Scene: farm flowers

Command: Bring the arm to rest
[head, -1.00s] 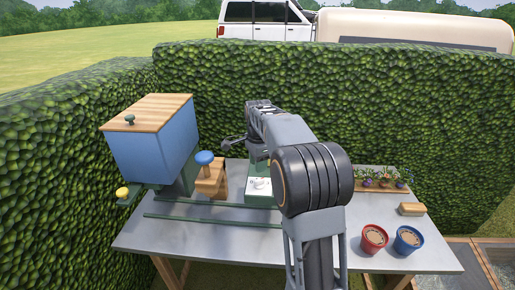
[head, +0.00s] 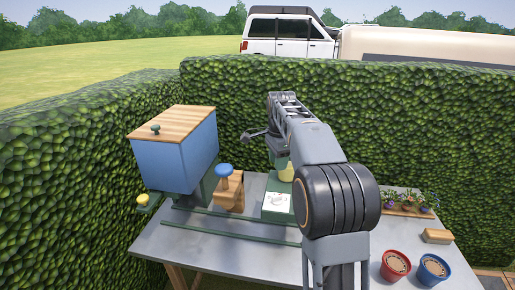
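My arm rises from the bottom edge, right of the middle, bends at a thick dark joint and reaches forward over the table (head: 190,245). Its far end, with my gripper (head: 284,100), stands high in front of the hedge, above the green stand. The fingers are small, dark and seen from behind, so I cannot tell whether they are open or shut or hold anything. A green stand (head: 272,210) with a white pad and a yellowish part is partly hidden behind my arm. A dark lever (head: 252,135) sticks out left of the arm's end.
A blue box (head: 180,155) with a wooden lid stands at the table's left, beside a wooden block with a blue knob (head: 226,170). Red (head: 396,265) and blue (head: 434,268) pots, a small wooden block (head: 437,236) and a flower tray (head: 408,211) are right. Hedges (head: 440,120) stand close behind.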

